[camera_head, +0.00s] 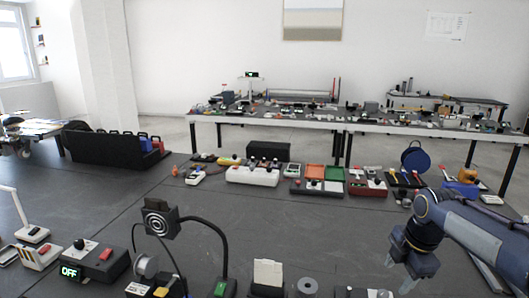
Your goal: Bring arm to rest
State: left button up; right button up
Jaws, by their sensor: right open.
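My right gripper (410,264) hangs at the lower right in the head view, its fingers pointing down over the dark table (300,235). Its jaws are apart and nothing shows between them. My right arm (468,228) comes in from the right edge. My left arm and gripper are not in view.
A row of devices, including a white box (252,176) and a dark red box (367,187), lines the table's far side. A gooseneck stand (218,243), an "OFF" display box (94,262) and small items fill the near edge. The table's middle is clear.

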jog(key=s+a+f+m+t+y, duration=0.1)
jog(key=s+a+m, duration=0.2)
jog(key=s+m, duration=0.4)
jog(key=s+a+f+m+t+y, duration=0.1)
jog(key=s+a+m, duration=0.3)
jog(key=s+m, duration=0.3)
jog(key=s+a+f+m+t+y, duration=0.1)
jog(key=s+a+m, duration=0.2)
jog(key=s+m, duration=0.3)
jog(key=s, duration=0.5)
jog(key=shift+a+f+m, duration=0.3)
jog(key=shift+m, duration=0.1)
jog(key=shift+s, duration=0.1)
